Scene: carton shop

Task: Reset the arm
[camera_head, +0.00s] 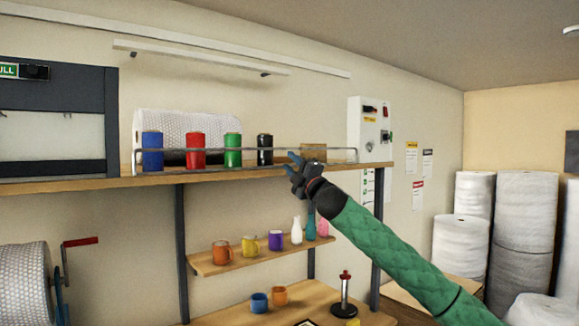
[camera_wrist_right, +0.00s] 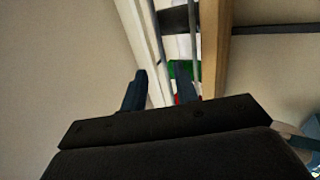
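My right arm, in a green sleeve, reaches up from the lower right in the head view. Its gripper (camera_head: 292,163) is at the front edge of the upper shelf (camera_head: 250,173), just below and left of a tan block-like item (camera_head: 313,152). In the right wrist view its two dark blue fingers (camera_wrist_right: 160,88) stand apart with nothing seen between them but the shelf area behind. The gripper is open and looks empty. My left gripper is in neither view.
The upper shelf holds blue (camera_head: 152,151), red (camera_head: 195,150), green (camera_head: 232,150) and black (camera_head: 265,150) rolls behind a thin wire rail. A lower shelf (camera_head: 215,266) carries mugs and vases. A bench (camera_head: 225,316) lies below. Large wrap rolls (camera_head: 525,220) stand at right.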

